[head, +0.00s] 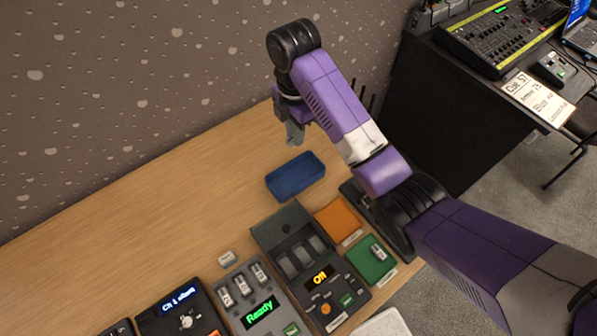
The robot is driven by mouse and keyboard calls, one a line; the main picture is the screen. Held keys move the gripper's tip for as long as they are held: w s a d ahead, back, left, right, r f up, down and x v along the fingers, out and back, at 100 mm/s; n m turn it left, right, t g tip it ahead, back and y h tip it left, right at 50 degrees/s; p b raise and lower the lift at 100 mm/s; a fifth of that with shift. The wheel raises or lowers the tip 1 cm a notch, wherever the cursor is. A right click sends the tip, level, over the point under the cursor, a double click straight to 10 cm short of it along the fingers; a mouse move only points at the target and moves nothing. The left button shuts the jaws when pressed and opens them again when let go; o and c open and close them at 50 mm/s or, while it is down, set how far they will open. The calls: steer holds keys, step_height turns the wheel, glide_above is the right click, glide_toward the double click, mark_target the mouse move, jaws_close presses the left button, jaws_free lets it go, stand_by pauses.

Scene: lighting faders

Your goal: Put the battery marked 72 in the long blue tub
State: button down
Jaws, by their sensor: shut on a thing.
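The long blue tub (296,187) lies on the wooden table, below my gripper in the picture. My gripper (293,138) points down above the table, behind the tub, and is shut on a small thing. The jaws and arm mostly hide that thing, so I cannot tell its marking. Several small grey-white batteries (242,286) stand in the slots of a charger (262,328) with a green "Ready" display. Another battery (378,252) lies on a green pad (369,271). The number 72 cannot be read on any of them.
A dark device (302,270) with an "Off" display and an orange pad (338,224) are near the tub. A small pale block (227,258) sits behind the charger. A wall (130,110) bounds the back; the table's left part is clear.

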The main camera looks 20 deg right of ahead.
steer(key=b, duration=0.8)
glide_above(296, 179)
step_height(296, 179, down, 15)
steer(key=shift+r, duration=0.2)
steer(key=shift+f, duration=2.55)
steer(key=shift+f, duration=0.1)
steer(key=c, duration=1.4)
jaws_free()
steer(key=shift+o, duration=0.3)
step_height(296, 179, up, 12)
steer(key=p, duration=0.1)
